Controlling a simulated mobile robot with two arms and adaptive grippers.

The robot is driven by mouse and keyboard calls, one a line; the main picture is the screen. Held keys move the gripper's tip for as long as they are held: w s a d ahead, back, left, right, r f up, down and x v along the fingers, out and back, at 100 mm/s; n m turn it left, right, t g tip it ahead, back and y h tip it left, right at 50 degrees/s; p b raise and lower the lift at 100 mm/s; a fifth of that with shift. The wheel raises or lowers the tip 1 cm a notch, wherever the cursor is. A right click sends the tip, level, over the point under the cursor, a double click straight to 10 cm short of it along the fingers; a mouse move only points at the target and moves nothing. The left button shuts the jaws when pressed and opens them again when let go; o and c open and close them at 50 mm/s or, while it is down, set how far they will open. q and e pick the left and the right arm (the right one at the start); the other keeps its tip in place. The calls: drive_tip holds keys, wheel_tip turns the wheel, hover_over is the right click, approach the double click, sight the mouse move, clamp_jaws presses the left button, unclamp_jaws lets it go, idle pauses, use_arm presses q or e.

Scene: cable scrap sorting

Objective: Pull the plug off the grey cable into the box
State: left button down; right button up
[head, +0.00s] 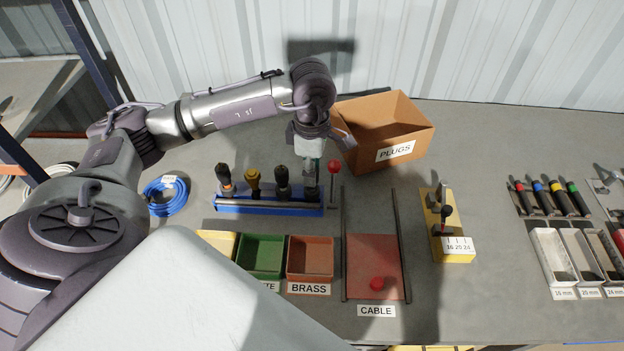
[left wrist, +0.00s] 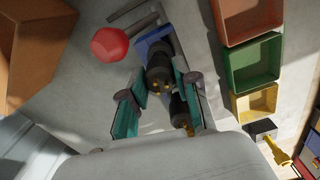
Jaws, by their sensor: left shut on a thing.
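A blue rack (head: 268,208) holds several upright plugs in a row. Their cables are mostly hidden below them, and I cannot make out the grey one. My left gripper (head: 311,166) points down over the right end of the rack. In the left wrist view its teal fingers (left wrist: 160,82) are closed around a black plug (left wrist: 158,72) with brass pins, still at the rack. A second black plug (left wrist: 180,118) stands close beside one finger. The open cardboard box marked PLUGS (head: 420,137) stands behind and to the right. My right gripper is not in view.
A red-knobbed post (head: 333,167) stands at the rack's right end. In front are a green bin (head: 262,256), a BRASS bin (head: 310,259) and a red CABLE pad (head: 373,266) between dark rails. A yellow gauge block (head: 453,247) and a blue cable coil (head: 166,196) lie on the sides.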

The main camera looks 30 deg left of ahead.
use_arm(q)
drive_tip(key=shift+r, duration=0.1)
drive_tip(key=shift+r+p, duration=1.4)
drive_tip(key=shift+r, duration=1.1)
